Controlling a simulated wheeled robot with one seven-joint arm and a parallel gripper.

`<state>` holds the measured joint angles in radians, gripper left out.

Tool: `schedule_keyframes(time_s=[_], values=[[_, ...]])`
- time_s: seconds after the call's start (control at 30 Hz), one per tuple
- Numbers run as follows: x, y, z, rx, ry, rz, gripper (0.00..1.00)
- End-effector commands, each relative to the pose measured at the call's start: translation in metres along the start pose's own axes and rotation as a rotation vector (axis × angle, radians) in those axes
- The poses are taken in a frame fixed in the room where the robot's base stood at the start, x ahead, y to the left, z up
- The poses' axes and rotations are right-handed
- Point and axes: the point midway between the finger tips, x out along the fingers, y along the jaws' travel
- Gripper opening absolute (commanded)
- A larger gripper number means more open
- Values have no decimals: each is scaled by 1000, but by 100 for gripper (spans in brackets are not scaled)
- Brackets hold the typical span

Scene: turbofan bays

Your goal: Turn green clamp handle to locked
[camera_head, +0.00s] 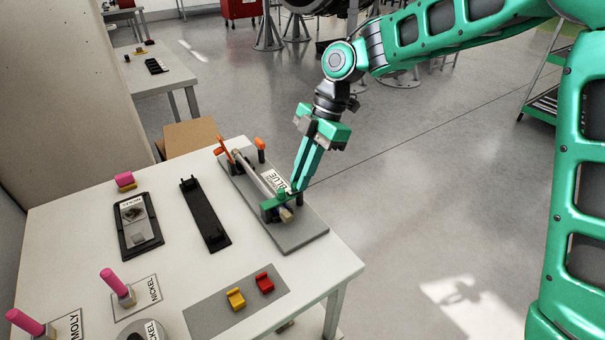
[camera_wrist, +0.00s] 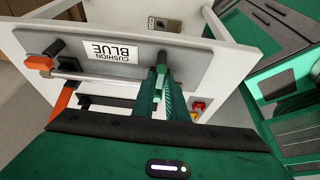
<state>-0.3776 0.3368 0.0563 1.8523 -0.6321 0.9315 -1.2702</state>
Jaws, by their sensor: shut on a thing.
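The green clamp (camera_head: 275,203) sits at the near end of a grey fixture plate (camera_head: 300,237) on the white table. My gripper (camera_head: 298,188) reaches down at the plate's right edge, fingers shut on the clamp's green handle. In the wrist view my gripper's green fingers (camera_wrist: 163,90) point at the plate (camera_wrist: 195,66). They largely hide the green handle there, so its exact angle cannot be told. A pale rod (camera_head: 258,175) lies along the plate, running into the green clamp. An orange clamp (camera_head: 224,151) stands at the far end, its handle raised.
A black holder (camera_head: 206,214) and a black-framed nickel tray (camera_head: 138,224) lie to the left. Yellow (camera_head: 236,298) and red (camera_head: 265,282) blocks sit on a grey mat in front. Open floor lies right of the table.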

Motion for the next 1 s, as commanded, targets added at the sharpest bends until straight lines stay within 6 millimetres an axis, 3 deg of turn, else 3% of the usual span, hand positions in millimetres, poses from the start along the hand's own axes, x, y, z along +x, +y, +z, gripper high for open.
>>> schedule_keyframes(time_s=[0.6,0.63,0.7,1.0], values=[[-3,4,4,-25,-5,-3,0],[-3,4,4,-26,-5,-3,20],[-3,3,4,-26,-4,-4,31],[-2,2,2,-30,-2,-9,31]])
